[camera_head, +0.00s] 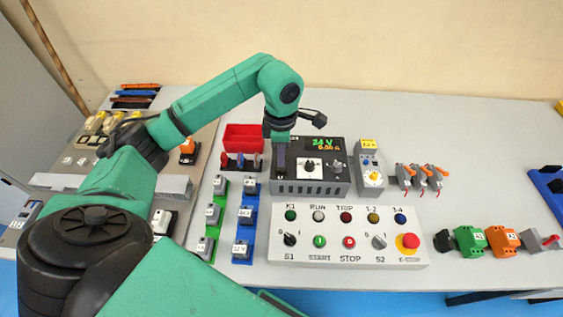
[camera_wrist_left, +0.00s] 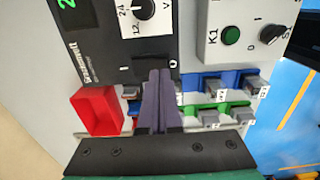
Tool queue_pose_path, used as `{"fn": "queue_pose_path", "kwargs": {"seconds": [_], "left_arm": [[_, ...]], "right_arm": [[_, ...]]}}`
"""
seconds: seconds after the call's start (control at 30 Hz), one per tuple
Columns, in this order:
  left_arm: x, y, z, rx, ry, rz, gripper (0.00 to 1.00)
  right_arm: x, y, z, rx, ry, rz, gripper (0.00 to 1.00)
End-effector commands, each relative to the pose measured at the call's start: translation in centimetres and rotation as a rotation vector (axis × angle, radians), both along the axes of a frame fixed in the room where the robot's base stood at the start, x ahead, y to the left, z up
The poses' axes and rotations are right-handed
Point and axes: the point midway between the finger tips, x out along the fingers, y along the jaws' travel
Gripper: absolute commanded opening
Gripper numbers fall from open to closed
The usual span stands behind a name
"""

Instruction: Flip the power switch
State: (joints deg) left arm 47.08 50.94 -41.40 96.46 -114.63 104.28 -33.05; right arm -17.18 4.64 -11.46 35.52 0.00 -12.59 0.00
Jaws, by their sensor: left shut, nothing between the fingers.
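My left gripper (camera_head: 281,172) points down at the left part of this front. It is shut and empty; in the left wrist view its fingertips (camera_wrist_left: 160,74) lie between I and O. My right gripper is not in view.
A red bin (camera_head: 243,136) stands just left of the supply. Green and blue terminal blocks (camera_head: 246,215) lie in front of it. A control panel (camera_head: 348,257) with buttons and an emergency stop is nearer me. Orange-lever connectors (camera_head: 422,180) sit to the right.

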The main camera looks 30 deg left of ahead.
Motion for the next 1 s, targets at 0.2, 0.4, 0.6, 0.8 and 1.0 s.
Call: {"fn": "queue_pose_path", "kwargs": {"seconds": [0.2,0.4,0.6,0.8,1.0], "left_arm": [[0.0,0.0,-0.4,0.000,0.000,0.000,0.00],[0.0,0.0,-0.7,0.000,0.000,0.000,0.00],[0.0,0.0,-1.0,0.000,0.000,0.000,0.00],[0.0,0.0,-1.3,0.000,0.000,0.000,0.00],[0.0,0.0,-1.6,0.000,0.000,0.000,0.00]], "right_arm": [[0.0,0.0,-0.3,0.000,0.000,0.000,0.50],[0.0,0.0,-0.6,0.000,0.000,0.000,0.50],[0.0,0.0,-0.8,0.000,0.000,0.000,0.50],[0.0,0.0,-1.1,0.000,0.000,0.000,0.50],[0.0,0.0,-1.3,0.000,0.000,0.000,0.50]]}}
